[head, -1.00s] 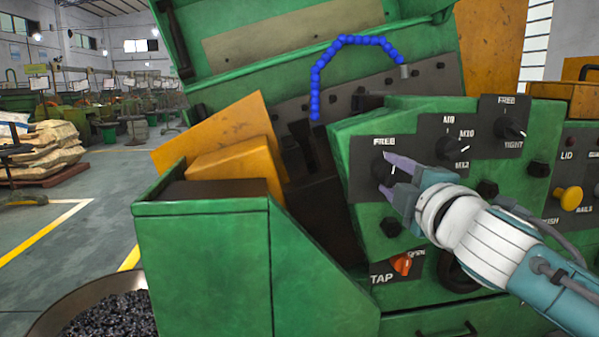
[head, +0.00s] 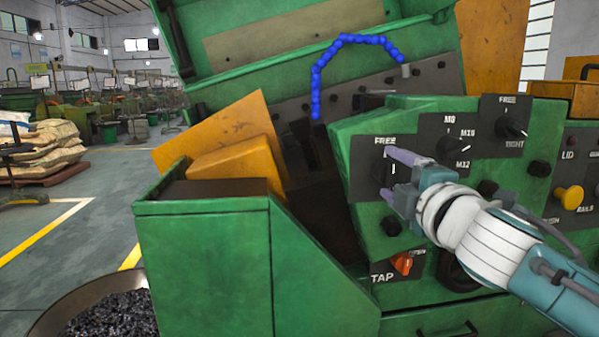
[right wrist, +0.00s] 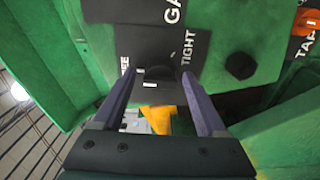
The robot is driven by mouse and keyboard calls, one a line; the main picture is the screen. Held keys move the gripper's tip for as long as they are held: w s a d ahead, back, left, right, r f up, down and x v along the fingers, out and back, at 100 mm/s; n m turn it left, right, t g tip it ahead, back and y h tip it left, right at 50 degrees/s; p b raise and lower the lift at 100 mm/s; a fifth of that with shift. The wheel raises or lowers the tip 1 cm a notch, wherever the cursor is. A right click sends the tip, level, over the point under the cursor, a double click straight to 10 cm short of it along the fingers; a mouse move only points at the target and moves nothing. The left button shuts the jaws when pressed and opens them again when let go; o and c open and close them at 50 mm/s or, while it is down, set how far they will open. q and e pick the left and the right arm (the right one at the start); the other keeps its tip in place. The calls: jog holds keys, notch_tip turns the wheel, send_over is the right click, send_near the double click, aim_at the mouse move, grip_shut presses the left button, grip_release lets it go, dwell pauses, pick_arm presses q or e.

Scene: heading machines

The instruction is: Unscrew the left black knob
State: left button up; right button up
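The left black knob (head: 385,169) sits on a dark plate marked FREE at the left of the green machine's panel. My right gripper (head: 385,171) reaches in from the right, one finger above the knob and one below. In the right wrist view the knob (right wrist: 157,73) is between the two open finger tips (right wrist: 158,78), beside the word TIGHT. A gap seems to show on each side, but contact is hard to tell. The knob's lower part is partly hidden by the fingers. My left gripper is not in view.
Two more black selector knobs, the middle one (head: 450,147) and the right one (head: 513,127), are on the panel. Black bolts, an orange TAP switch (head: 402,263) and a yellow button (head: 570,197) are nearby. A green housing (head: 205,265) stands left of the panel.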

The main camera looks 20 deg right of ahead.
jog(key=shift+o, duration=0.2)
jog(key=v, duration=1)
jog(key=shift+w, duration=0.1)
